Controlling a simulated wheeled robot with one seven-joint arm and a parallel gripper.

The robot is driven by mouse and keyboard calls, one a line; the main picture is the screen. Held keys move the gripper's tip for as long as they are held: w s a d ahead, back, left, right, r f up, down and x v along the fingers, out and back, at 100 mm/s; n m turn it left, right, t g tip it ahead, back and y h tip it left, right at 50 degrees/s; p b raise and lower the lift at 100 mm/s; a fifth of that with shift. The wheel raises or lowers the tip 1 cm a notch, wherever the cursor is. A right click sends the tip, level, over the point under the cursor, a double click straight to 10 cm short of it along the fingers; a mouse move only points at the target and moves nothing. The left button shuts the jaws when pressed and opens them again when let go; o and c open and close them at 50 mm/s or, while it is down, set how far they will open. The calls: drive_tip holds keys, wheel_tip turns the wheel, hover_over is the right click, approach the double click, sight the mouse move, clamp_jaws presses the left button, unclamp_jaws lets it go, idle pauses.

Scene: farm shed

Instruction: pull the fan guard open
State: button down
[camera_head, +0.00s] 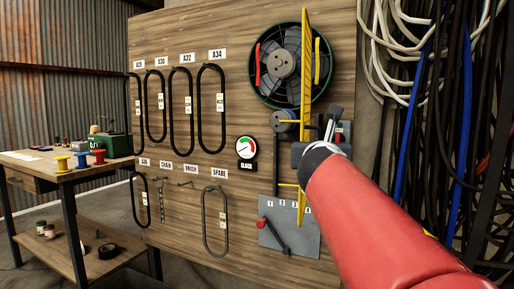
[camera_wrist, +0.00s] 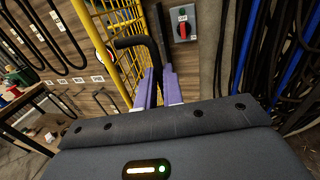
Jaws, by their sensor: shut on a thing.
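The fan guard (camera_head: 306,60) is a yellow mesh frame, seen almost edge-on in the head view, standing out from the board in front of the fan (camera_head: 272,85). In the wrist view the guard's mesh (camera_wrist: 118,25) fills the upper left. A black bent handle (camera_wrist: 132,42) reaches from the guard to my gripper. My gripper (camera_wrist: 158,76) has purple fingers and is shut on this handle. In the head view my gripper (camera_head: 331,122) is at the right of the guard, partly hidden by my wrist.
A round gauge (camera_head: 246,147) and hanging black belts (camera_head: 211,65) are on the board at left. A grey lever plate (camera_head: 290,235) is below. A red-knobbed switch (camera_wrist: 184,27) is right of the guard. Cables and hoses (camera_head: 430,80) hang close at right. A workbench (camera_head: 50,170) stands far left.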

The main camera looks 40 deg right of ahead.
drive_tip(key=shift+w+a+r, duration=0.1)
drive_tip(key=shift+r, duration=0.15)
drive_tip(key=c, duration=1.5)
unclamp_jaws()
drive_tip(key=shift+f, duration=0.15)
drive_tip(key=v, duration=0.7)
drive_tip(key=shift+s+a, duration=0.2)
drive_tip(key=shift+a, duration=0.05)
